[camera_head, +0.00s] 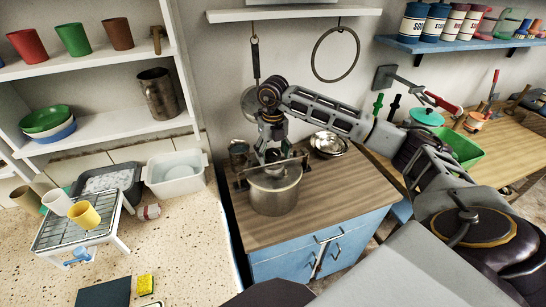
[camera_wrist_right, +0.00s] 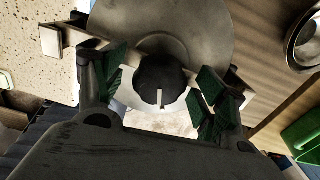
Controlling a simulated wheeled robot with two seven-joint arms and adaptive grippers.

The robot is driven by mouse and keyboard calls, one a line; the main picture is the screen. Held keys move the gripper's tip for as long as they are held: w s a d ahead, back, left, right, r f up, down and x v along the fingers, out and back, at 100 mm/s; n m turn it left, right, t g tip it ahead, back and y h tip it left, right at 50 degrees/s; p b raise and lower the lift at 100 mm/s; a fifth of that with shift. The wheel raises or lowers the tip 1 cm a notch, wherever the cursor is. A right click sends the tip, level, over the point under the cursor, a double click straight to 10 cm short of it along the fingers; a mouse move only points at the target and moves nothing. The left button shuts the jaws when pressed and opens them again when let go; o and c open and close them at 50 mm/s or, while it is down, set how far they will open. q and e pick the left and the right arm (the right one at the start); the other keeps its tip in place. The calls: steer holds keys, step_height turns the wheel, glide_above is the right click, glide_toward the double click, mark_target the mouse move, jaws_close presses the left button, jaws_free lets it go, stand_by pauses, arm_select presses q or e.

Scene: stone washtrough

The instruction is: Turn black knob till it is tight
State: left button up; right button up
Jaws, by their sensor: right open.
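The black knob (camera_wrist_right: 158,84) has a white pointer line and sits between the green-padded fingers of my right gripper (camera_wrist_right: 164,88) in the right wrist view. The fingers are apart, with gaps on both sides of the knob. In the head view my right gripper (camera_head: 272,157) points down over a metal pot (camera_head: 275,192) with a lid, and the knob is hidden there. The lid (camera_wrist_right: 205,25) shows as a grey disc in the wrist view, with a flat bar (camera_wrist_right: 50,42) lying across it. I cannot tell how tight the knob is. My left gripper is not in view.
The pot stands on a wooden-topped blue cabinet (camera_head: 345,245). A stone counter with a wire rack (camera_head: 75,232) and cups is at left.

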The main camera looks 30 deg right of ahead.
steer(key=shift+n+b, duration=0.55)
steer(key=shift+n, duration=1.35)
steer(key=shift+n+b, duration=0.5)
steer(key=shift+n, duration=1.5)
steer(key=shift+n+b, duration=0.5)
steer(key=shift+n, duration=1.7)
steer(key=shift+n+b, duration=0.45)
steer(key=shift+n, duration=1.45)
steer(key=c, duration=0.9)
steer(key=shift+o, duration=0.2)
